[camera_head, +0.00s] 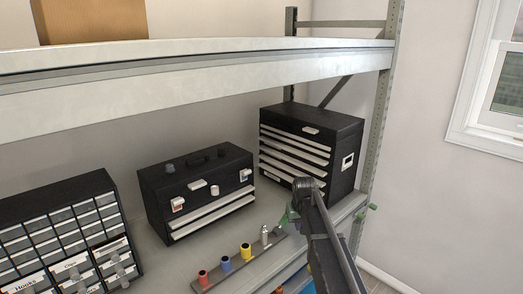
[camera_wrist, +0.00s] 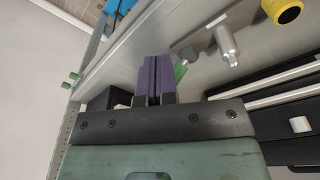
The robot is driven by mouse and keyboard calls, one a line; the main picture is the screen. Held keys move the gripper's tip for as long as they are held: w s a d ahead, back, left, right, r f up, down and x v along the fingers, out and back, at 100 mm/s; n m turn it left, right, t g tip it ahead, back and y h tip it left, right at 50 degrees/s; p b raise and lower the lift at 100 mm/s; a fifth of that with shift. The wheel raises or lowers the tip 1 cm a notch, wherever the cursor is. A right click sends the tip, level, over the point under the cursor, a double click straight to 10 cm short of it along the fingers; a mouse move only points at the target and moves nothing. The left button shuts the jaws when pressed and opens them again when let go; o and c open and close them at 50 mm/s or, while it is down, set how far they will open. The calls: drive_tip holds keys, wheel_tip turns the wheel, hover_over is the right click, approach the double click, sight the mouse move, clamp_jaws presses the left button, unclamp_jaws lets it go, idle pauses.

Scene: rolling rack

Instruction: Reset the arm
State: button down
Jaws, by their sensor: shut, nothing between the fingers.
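My arm (camera_head: 330,240) reaches in from the lower right in the head view, in front of the shelf's right part. My gripper (camera_wrist: 155,58) shows in the wrist view with its two purple fingers pressed together and nothing between them. In the head view the fingers cannot be made out behind the arm. In the wrist view a small green item (camera_wrist: 180,71) lies just right of the fingertips; whether they touch it cannot be told.
A strip (camera_head: 238,272) holds red, blue, yellow and silver items at the shelf's front. Behind stand a black toolbox (camera_head: 195,190), a drawer chest (camera_head: 312,150) and a small-parts cabinet (camera_head: 65,235). The upper shelf beam (camera_head: 200,75) crosses above; a rack post (camera_head: 382,110) stands right.

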drive_tip(key=s+f+b, duration=0.3)
drive_tip(key=s+f, duration=0.1)
drive_tip(key=s, duration=0.6)
drive_tip(key=s+f+g+b, duration=0.1)
drive_tip(key=s+f+b, duration=0.3)
drive_tip(key=s, duration=0.6)
drive_tip(key=s+f+m+b, duration=0.1)
drive_tip(key=s+f+b, duration=0.3)
drive_tip(key=s, duration=0.6)
drive_tip(key=shift+a+f+g, duration=0.3)
drive_tip(key=shift+f+g, duration=0.1)
drive_tip(key=shift+f, duration=0.2)
